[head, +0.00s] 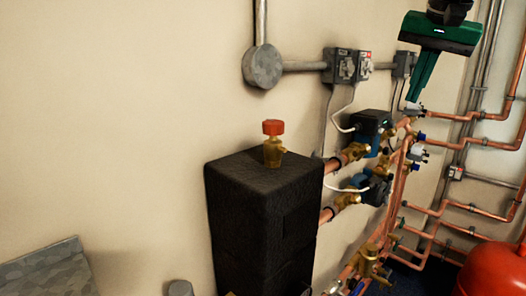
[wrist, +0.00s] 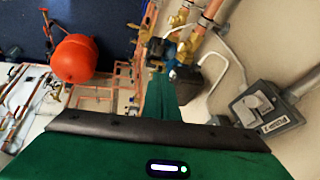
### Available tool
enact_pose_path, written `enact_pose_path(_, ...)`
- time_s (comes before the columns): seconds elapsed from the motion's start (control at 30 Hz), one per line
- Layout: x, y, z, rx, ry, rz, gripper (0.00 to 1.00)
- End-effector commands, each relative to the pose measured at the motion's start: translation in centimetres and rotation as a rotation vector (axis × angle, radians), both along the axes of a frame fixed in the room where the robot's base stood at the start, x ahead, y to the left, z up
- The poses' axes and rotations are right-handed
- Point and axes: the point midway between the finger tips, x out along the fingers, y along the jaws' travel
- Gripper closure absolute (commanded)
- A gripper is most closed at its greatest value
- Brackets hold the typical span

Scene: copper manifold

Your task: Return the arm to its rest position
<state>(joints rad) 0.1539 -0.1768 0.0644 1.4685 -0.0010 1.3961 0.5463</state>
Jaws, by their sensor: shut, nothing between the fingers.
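My gripper (head: 413,98) is green and hangs at the upper right of the head view, pointing down in front of the copper pipework. Its fingers are together and nothing shows between them. In the wrist view my gripper (wrist: 160,52) reaches up from the bottom centre, fingers together, with a pump and brass fittings beyond the tips. In the head view the fingertips overlap the pipes; I cannot tell whether they touch. Most of my arm is out of view.
A black box-shaped unit (head: 262,215) with a red-capped valve (head: 273,140) stands at centre. Pumps (head: 371,130) and copper pipes (head: 395,190) run along the wall. A red vessel (head: 497,270) is at lower right. A grey switch box (wrist: 270,105) is close on the right. The left wall is bare.

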Motion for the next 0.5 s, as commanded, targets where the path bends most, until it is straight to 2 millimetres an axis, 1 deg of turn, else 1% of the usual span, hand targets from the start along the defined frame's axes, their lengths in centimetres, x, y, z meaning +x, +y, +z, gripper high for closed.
enact_pose_path(0.03, -1.1, -1.1, -2.1, -0.006, 0.029, -0.005, 1.0)
enact_pose_path(0.07, -1.7, -1.7, -3.3, -0.01, 0.043, -0.008, 1.0)
enact_pose_path(0.1, -2.6, -2.5, -5.0, -0.014, 0.065, -0.008, 1.0)
enact_pose_path(0.17, -4.0, -3.5, -7.4, -0.02, 0.095, -0.007, 1.0)
enact_pose_path(0.2, -5.0, -4.3, -9.1, -0.022, 0.116, -0.008, 1.0)
enact_pose_path(0.27, -6.7, -5.2, -11.6, -0.024, 0.147, -0.006, 1.0)
enact_pose_path(0.3, -7.9, -5.8, -13.3, -0.025, 0.167, -0.005, 1.0)
enact_pose_path(0.37, -9.7, -6.6, -15.8, -0.025, 0.198, -0.002, 1.0)
enact_pose_path(0.4, -11.1, -7.1, -17.5, -0.023, 0.219, -0.001, 1.0)
enact_pose_path(0.47, -13.1, -7.7, -20.1, -0.02, 0.249, 0.006, 1.0)
enact_pose_path(0.5, -14.6, -8.0, -21.8, -0.015, 0.27, 0.008, 1.0)
